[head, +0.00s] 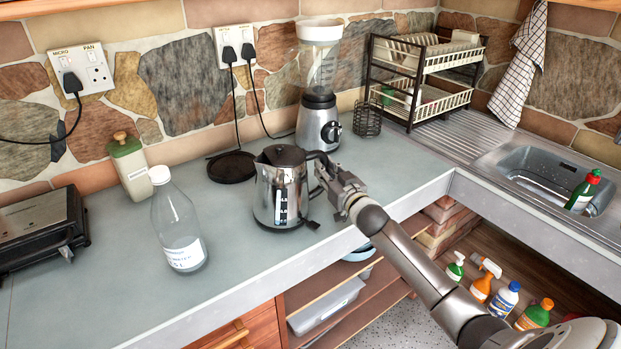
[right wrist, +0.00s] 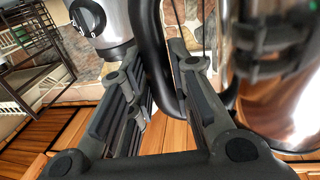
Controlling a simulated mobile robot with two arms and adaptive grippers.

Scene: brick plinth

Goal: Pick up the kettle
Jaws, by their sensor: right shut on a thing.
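The kettle (head: 280,190) is polished steel with a black handle. It is upright over the counter (head: 225,270), in front of and to the right of its round black base (head: 231,167). I cannot tell whether its bottom touches the counter. My right gripper (head: 329,182) is at the kettle's right side, shut on the handle. In the right wrist view the black handle (right wrist: 152,50) runs between the two fingers, and the shiny kettle body (right wrist: 290,90) fills the right side. My left gripper is not in view.
A clear bottle (head: 180,230) and a green-cream canister (head: 131,165) stand left of the kettle. A blender (head: 319,100) stands behind it, near a wire basket (head: 367,118) and a dish rack (head: 420,80). The sink (head: 545,175) is at the right. The front middle counter is clear.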

